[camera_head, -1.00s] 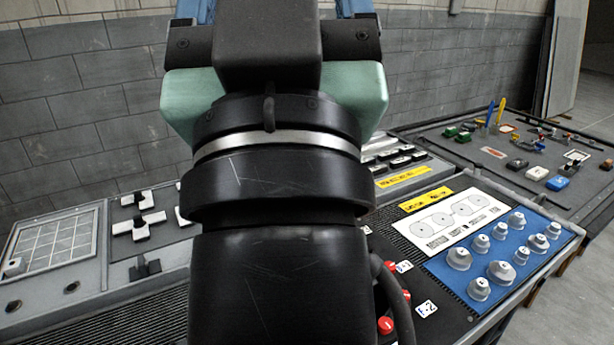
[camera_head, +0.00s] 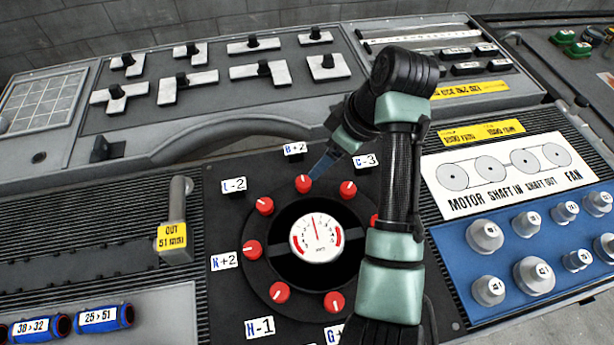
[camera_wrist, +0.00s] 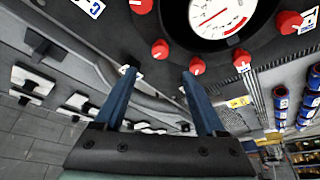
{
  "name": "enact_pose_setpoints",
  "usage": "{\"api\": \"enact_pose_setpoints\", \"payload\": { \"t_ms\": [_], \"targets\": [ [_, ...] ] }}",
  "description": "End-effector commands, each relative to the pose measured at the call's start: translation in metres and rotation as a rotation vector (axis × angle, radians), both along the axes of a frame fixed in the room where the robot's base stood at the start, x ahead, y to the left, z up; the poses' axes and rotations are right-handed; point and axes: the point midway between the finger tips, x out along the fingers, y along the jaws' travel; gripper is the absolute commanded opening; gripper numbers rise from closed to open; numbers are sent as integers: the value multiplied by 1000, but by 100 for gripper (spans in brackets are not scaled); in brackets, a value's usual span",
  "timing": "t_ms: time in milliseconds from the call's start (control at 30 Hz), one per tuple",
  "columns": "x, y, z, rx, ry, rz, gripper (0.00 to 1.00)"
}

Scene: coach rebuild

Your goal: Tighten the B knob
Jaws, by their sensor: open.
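The B knob (camera_head: 303,184) is a small red knob with a white mark, at the top of a ring of red knobs around a round gauge (camera_head: 316,235). Its label "B+2" (camera_head: 294,148) is just above it. My gripper (camera_head: 320,166) is by the knob's upper right, its blue finger close to it. In the wrist view my gripper (camera_wrist: 160,74) is open and empty. The right fingertip overlaps the picture near the B knob (camera_wrist: 197,65); the knob is not centred between the fingers. I cannot tell whether they touch.
The C knob (camera_head: 348,188) and L knob (camera_head: 265,205) flank it closely. A grey handle (camera_head: 177,215) stands to the left. A blue panel with several grey knobs (camera_head: 486,236) lies to the right. Black switches (camera_head: 264,67) line the back.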

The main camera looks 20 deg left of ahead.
Motion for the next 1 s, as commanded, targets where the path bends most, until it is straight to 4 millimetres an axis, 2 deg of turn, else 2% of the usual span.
{"api": "enact_pose_setpoints", "payload": {
  "t_ms": [300, 500, 700, 1000],
  "targets": [
    [3, 25, -61, -2, 3, -1, 73],
    [6, 38, -91, -1, 0, -3, 73],
    [8, 43, -105, 0, -2, -3, 73],
    [9, 44, -107, -1, -3, -3, 73]
  ]
}}
